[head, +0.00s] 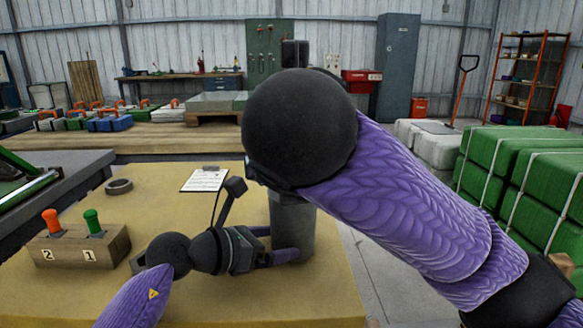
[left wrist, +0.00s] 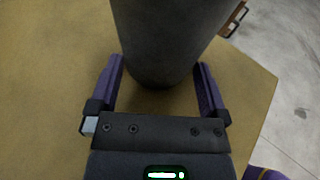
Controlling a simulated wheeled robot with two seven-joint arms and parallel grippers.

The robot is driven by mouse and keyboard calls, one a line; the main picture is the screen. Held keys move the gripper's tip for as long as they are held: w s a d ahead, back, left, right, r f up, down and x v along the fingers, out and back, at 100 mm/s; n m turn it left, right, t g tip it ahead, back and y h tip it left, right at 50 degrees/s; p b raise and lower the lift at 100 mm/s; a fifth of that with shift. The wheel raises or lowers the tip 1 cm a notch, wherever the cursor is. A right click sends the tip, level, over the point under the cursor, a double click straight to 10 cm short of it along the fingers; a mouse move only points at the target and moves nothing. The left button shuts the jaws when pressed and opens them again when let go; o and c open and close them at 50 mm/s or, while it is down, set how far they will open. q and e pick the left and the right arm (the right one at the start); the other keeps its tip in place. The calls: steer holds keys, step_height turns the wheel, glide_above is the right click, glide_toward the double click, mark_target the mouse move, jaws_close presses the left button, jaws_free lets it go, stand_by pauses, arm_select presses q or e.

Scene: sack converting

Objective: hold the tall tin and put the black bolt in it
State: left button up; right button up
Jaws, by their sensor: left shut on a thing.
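The tall tin (head: 292,226) is a dark grey cylinder standing upright on the yellow-brown table top. Its upper part and opening are hidden behind my right arm. My left gripper (head: 276,246) is shut on the tin low down, one finger on each side. The left wrist view shows the tin (left wrist: 165,40) between the two purple fingers of the left gripper (left wrist: 160,72). My right arm crosses the head view from the right, and its gripper is hidden behind the large black joint. I cannot see the black bolt in either view.
A wooden block (head: 78,247) with an orange and a green peg, marked 2 and 1, stands at the table's left. A dark ring (head: 119,186) and a clipboard (head: 204,180) lie farther back. Green strapped bales (head: 520,165) stand at the right, off the table.

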arm_select(q)
steer(key=o, duration=0.5)
